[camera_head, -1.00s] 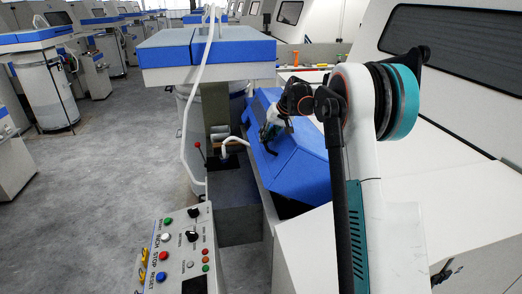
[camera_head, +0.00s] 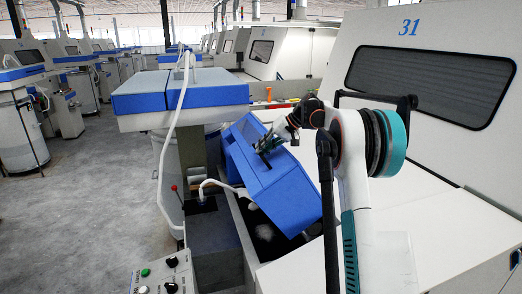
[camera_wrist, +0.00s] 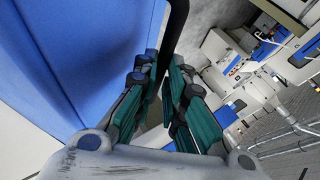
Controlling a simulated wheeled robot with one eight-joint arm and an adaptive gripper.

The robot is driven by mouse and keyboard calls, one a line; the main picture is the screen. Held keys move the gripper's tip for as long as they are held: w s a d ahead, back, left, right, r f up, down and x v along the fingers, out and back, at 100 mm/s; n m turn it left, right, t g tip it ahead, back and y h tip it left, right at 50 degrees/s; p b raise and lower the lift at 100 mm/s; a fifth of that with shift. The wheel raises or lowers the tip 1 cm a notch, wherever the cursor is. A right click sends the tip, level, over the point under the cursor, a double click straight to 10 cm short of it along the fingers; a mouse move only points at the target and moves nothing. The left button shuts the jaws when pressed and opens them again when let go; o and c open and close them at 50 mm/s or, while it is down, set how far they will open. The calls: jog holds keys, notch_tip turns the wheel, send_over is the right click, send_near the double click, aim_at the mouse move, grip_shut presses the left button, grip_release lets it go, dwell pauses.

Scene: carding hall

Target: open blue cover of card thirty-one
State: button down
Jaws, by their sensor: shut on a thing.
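The blue cover (camera_head: 270,182) of the machine marked 31 (camera_head: 409,27) is tilted up, with a dark gap under its near edge. My gripper (camera_head: 268,146) is at the cover's upper face, at the end of my arm. In the wrist view my gripper (camera_wrist: 163,92) has its teal-padded fingers closed around a dark bar (camera_wrist: 177,28), which looks like the cover's handle. The blue cover (camera_wrist: 110,45) fills the left of that view. The exact contact between the fingers and the bar is partly hidden by the fingers.
A blue-and-white topped unit (camera_head: 180,98) with a pale hose stands left of the cover. A control panel (camera_head: 165,275) is at the lower front. A grey floor aisle (camera_head: 90,200) lies clear at left.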

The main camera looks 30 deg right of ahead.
jog(key=shift+s+d+f, duration=0.1)
jog(key=shift+d+f, duration=0.05)
jog(key=c, duration=1.7)
grip_release()
jog(key=shift+d, duration=0.1)
jog(key=shift+o, duration=0.2)
jog(key=shift+d, duration=0.1)
jog(key=shift+a, duration=0.2)
jog(key=v, duration=1.1)
jog(key=shift+s+d+r, duration=0.25)
jog(key=shift+s+r, duration=0.05)
jog(key=shift+r, duration=0.2)
jog(key=shift+w, duration=0.1)
